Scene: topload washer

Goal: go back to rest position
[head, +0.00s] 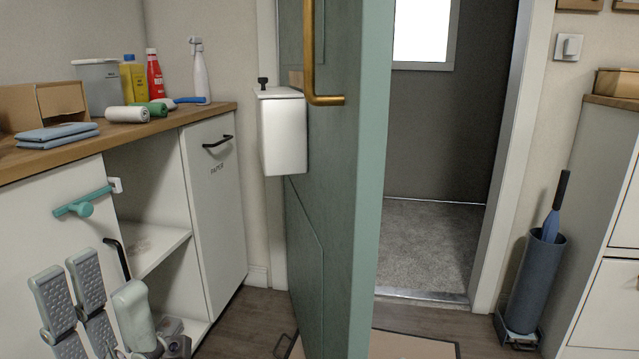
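My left gripper (70,275) is at the bottom left, in front of the white cabinet. Its two grey ridged fingers point up, with a narrow gap between them and nothing seen held there. A teal squeegee-like tool (82,205) on the cabinet front is above the fingers; they appear apart from it. My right gripper is not in view. The task names no object.
A green door (345,200) with a brass handle (312,60) stands open in the middle. The wooden counter (190,112) holds bottles, rolls and folded cloths. A blue umbrella stand (535,280) is at right. Beyond the doorway lies clear grey carpet (430,240).

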